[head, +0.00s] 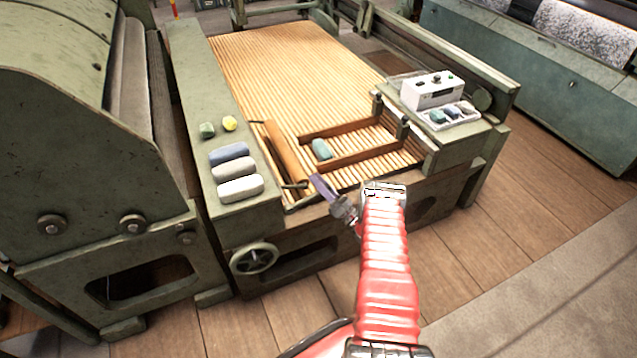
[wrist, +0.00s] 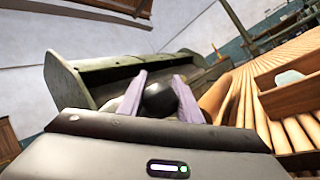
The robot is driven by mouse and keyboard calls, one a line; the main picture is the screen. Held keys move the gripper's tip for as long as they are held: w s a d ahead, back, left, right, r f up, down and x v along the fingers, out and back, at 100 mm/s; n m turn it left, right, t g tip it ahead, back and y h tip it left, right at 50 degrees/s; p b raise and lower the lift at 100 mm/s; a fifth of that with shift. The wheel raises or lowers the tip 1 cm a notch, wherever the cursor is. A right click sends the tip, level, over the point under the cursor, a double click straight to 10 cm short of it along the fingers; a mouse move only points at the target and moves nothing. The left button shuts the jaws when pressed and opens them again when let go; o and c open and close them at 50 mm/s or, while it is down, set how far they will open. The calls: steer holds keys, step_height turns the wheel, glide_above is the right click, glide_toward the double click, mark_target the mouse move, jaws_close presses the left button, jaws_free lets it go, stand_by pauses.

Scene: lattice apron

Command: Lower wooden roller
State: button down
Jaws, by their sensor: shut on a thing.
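The wooden roller (head: 285,150) is a smooth brown cylinder lying lengthwise at the left front of the slatted wooden apron (head: 290,65). A dark crank-like handle (head: 295,185) shows at its near end. My gripper (head: 315,180) has purple fingers and reaches this near end from the front. In the wrist view a round black knob (wrist: 160,98) sits between my two fingers, and the gripper is shut on it. Part of the roller (wrist: 216,97) shows just right of the fingers. The roller's underside is hidden, so I cannot tell whether it touches the slats.
A brown wooden frame (head: 350,158) right of the roller has a teal block (head: 321,149) inside. Grey rolls (head: 240,188) and small green and yellow pieces (head: 229,123) lie on the left ledge. A white control box (head: 433,90) and a tray (head: 448,117) stand at right.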

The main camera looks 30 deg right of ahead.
steer(key=shift+s+d+f, duration=0.1)
steer(key=shift+d+f, duration=0.05)
steer(key=shift+f, duration=0.05)
steer(key=c, duration=1.7)
jaws_free()
steer(key=o, duration=0.4)
steer(key=v, duration=1.3)
steer(key=shift+s+f, duration=0.15)
steer(key=shift+s, duration=0.15)
